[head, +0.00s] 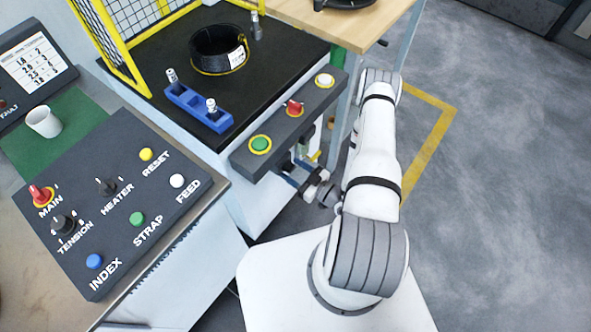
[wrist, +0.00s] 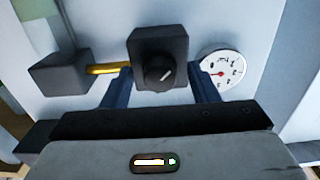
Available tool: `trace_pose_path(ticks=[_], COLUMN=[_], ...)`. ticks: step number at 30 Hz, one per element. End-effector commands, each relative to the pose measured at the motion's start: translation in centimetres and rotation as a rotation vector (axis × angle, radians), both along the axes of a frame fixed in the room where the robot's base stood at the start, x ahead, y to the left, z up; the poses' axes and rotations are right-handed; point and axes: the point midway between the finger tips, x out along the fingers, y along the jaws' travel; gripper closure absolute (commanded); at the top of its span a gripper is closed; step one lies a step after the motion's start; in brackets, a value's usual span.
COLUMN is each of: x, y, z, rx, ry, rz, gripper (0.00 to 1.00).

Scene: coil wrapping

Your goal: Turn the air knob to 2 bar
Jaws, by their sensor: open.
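The air knob (wrist: 160,73) is a dark round dial with a light pointer mark, on a square black block fixed to a pale panel. The mark points to the upper right. A round white pressure gauge (wrist: 222,70) with a red needle is just right of the block; its numbers are too small to read surely. My gripper (wrist: 162,90) is open, its blue fingers low on either side of the block, with nothing between them that I can see held. In the head view my gripper (head: 305,178) is low beside the machine's side, and the knob cannot be made out there.
A yellow pipe (wrist: 108,69) joins a dark box (wrist: 60,73) to the knob block on the left. Above my gripper in the head view is a button bar (head: 290,125) with green, red and white controls. The control panel (head: 120,205) stands at left. Open floor (head: 500,190) lies right.

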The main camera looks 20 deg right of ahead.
Motion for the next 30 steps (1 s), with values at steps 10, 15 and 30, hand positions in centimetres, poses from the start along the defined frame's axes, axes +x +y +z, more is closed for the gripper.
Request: trace_pose_path(ticks=[10,15,30], x=[0.03,0.02,0.01], y=[-0.03,-0.04,-0.07], z=[0.01,0.01,-0.07], rx=[0.0,0.0,-0.019], ry=[0.0,0.0,-0.014], rz=[-0.001,-0.001,-0.001], gripper=[0.55,0.69,0.88])
